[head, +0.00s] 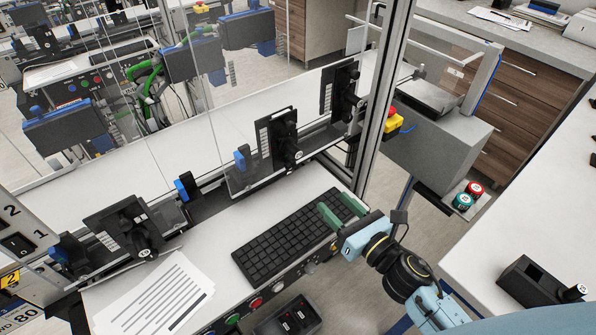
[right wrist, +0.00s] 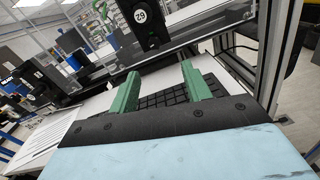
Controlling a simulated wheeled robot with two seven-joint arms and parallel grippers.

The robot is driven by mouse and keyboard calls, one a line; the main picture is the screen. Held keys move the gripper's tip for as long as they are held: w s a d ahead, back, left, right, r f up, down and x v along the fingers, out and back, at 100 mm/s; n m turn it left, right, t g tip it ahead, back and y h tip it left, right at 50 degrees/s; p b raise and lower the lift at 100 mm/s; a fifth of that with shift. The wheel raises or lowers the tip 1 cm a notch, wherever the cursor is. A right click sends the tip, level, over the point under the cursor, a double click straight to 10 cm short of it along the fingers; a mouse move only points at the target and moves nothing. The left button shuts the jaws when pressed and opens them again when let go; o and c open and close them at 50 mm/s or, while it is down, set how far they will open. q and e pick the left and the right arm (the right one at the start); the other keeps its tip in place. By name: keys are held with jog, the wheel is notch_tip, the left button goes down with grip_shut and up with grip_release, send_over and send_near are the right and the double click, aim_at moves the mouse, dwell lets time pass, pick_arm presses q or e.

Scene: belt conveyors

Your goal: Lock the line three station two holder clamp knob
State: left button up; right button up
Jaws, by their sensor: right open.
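Several black holders with clamp knobs stand along the rail of the near line. One holder (head: 277,138) is at the middle with its round black knob (head: 293,156). Another holder (head: 125,225) with a knob (head: 145,254) is at the left, and a third holder (head: 340,92) is at the upper right. I cannot tell which is station two, or whether any knob is locked. My right gripper (head: 338,207) is open and empty above the keyboard's right end, apart from the knobs. In the right wrist view, its green fingers (right wrist: 157,84) point towards a black holder part (right wrist: 148,28) with a round white label.
A black keyboard (head: 290,238) and printed sheets (head: 155,300) lie on the white worktop. A metal post (head: 383,95) rises right of the holders, beside a yellow and red stop button (head: 393,122). Clear panels stand behind the rail. A white counter (head: 500,240) is at the right.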

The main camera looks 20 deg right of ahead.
aim_at(292, 167)
jog(key=shift+a+f+n+y, duration=0.1)
jog(key=shift+a+n+y, duration=0.15)
jog(key=shift+n+y, duration=0.3)
jog(key=shift+w+a, duration=0.15)
jog(key=p+x, duration=0.1)
jog(key=x, duration=1.2)
jog(key=shift+p, duration=0.4)
jog(key=c, duration=1)
